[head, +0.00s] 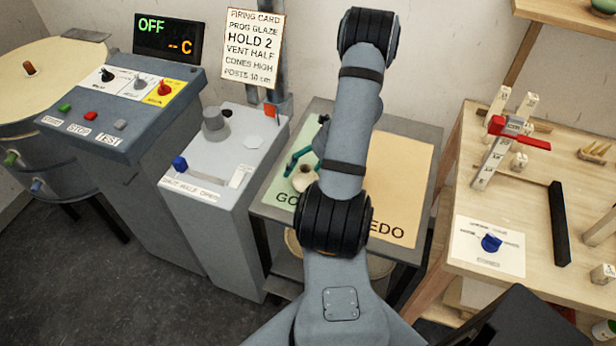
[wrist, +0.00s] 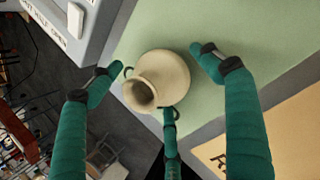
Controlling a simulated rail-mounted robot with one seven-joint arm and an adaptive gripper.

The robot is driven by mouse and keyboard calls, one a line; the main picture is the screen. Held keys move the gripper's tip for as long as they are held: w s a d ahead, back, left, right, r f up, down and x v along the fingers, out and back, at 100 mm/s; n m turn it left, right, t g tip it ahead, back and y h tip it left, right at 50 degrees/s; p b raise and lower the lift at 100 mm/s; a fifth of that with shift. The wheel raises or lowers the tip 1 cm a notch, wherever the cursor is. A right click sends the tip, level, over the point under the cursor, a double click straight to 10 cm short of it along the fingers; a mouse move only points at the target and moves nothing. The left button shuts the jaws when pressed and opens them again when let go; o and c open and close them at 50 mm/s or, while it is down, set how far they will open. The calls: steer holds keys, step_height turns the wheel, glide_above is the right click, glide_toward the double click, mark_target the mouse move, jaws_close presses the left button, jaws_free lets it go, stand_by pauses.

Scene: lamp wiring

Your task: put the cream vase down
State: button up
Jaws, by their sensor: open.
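The cream vase (wrist: 165,78) is round-bellied with a dark open mouth and small dark handles. It appears to rest on the green half (wrist: 150,28) of a two-coloured table mat, close to its edge. I cannot tell for sure that its base touches. My gripper (wrist: 152,72) is open, its teal fingers spread around the vase with visible gaps at left and right. A third finger is close beside the vase's neck, and I cannot tell if it touches. In the head view the vase (head: 303,179) shows beside my gripper (head: 299,160), partly hidden by my arm.
The mat's yellow half (head: 405,180) is bare where visible. A grey control box (head: 225,150) stands close left of the mat table. A wooden bench (head: 450,215) with a red-clamped post (head: 500,150) and a blue knob (head: 491,243) stands at the right.

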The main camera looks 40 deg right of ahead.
mark_target(307, 169)
steer(key=shift+r, duration=0.1)
steer(key=shift+r, duration=0.25)
steer(key=p+v, duration=0.2)
steer(key=v, duration=0.9)
steer(key=shift+s+d+r, duration=0.15)
steer(key=shift+d+r, duration=0.05)
steer(key=shift+r, duration=0.05)
steer(key=b+x, duration=0.2)
steer(key=x, duration=1.1)
steer(key=shift+s, duration=0.1)
step_height(307, 169, up, 5)
steer(key=shift+d+f+p, duration=0.1)
steer(key=shift+p, duration=0.2)
